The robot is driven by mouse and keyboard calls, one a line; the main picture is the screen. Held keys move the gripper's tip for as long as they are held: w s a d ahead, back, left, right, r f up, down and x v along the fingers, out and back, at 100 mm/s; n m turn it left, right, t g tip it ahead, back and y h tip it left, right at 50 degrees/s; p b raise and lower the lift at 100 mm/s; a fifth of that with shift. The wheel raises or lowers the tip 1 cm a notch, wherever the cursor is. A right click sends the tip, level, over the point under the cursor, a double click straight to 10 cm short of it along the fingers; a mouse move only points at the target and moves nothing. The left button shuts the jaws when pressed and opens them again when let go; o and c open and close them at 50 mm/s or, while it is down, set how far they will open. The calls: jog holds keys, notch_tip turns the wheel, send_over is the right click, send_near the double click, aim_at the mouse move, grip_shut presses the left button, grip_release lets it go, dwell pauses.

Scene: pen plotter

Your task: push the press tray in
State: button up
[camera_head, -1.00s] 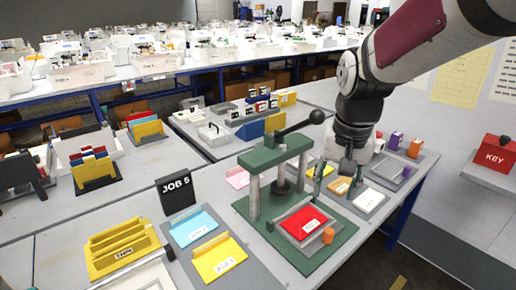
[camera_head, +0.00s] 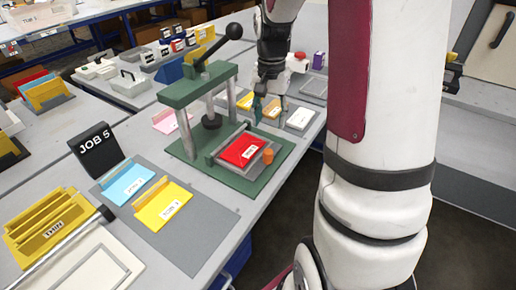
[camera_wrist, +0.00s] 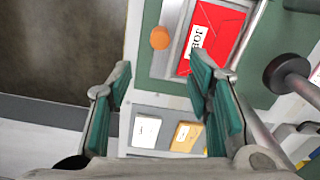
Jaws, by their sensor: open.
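The press is a green frame (camera_head: 190,92) with metal posts, a black-knobbed lever and a round black ram (camera_head: 211,121). Its press tray (camera_head: 217,155) sits on the green base, drawn out in front of the posts, and carries a red folder (camera_head: 242,150). An orange knob (camera_head: 268,156) stands at the tray's outer end. My gripper (camera_head: 270,108) is open and empty, beyond the tray and to the right of the press. In the wrist view, the open teal-padded fingers (camera_wrist: 162,90) point toward the tray's side, with the orange knob (camera_wrist: 159,38) just ahead. I see no contact.
Yellow and white cards (camera_head: 300,119) lie beside the press under my gripper. A black lever with a knob (camera_head: 234,31) rises above the press. Blue and yellow folders (camera_head: 162,205) and a JOB 5 sign (camera_head: 95,151) stand left. The front table edge is close to the tray.

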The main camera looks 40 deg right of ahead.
aim_at(268, 151)
notch_tip(268, 151, down, 13)
jog(key=shift+f+b, duration=0.1)
jog(key=shift+b, duration=0.5)
